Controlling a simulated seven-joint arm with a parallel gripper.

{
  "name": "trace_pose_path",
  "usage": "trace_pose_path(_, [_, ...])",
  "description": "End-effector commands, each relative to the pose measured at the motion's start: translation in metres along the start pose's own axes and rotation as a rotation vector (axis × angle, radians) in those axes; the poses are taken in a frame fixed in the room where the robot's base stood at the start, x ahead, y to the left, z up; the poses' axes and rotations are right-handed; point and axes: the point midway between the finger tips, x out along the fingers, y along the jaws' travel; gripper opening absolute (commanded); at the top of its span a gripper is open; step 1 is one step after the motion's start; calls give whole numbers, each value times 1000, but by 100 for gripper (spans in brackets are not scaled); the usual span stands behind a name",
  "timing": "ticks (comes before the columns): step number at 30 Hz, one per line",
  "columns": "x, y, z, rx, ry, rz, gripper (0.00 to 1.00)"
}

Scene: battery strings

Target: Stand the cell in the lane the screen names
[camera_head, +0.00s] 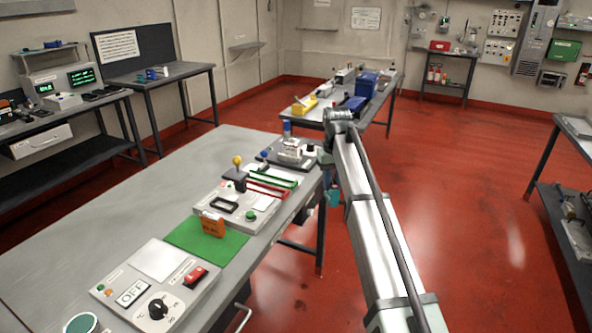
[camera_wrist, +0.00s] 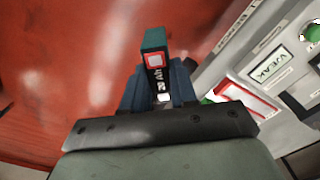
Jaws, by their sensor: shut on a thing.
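My gripper (camera_wrist: 160,90) is shut on a cell (camera_wrist: 154,55), a dark teal block with a "20 Ah" label and a red square with a pale centre at its end. In the wrist view the cell is over red floor, left of the panel and apart from it. The screen (camera_wrist: 269,68) on the panel seems to read "WEAK", tilted. A red-edged lane (camera_wrist: 250,101) shows right of the jaws, with green partly hidden beside it. In the head view the red lane (camera_head: 268,190) and green lane (camera_head: 284,179) lie on the bench; my arm hides most of the gripper.
The panel (camera_head: 262,222) has a green button (camera_head: 250,215). An orange block (camera_head: 213,224) stands on a green mat (camera_head: 190,245). A yellow-ball post (camera_head: 237,161) stands beside the lanes. A control panel (camera_head: 190,303) lies nearer. The bench's left part (camera_head: 120,215) is clear.

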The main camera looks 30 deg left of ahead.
Motion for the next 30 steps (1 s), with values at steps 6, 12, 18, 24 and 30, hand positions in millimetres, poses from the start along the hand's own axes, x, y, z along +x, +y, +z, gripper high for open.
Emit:
trace_pose_path(6, [26, 75, 48, 108, 0, 0, 0])
trace_pose_path(12, [47, 137, 94, 204, 0, 0, 0])
trace_pose_path(18, [67, 192, 146, 295, 0, 0, 0])
trace_pose_path(24, [80, 228, 185, 357, 1, 0, 0])
trace_pose_path(30, [89, 250, 210, 391, 1, 0, 0])
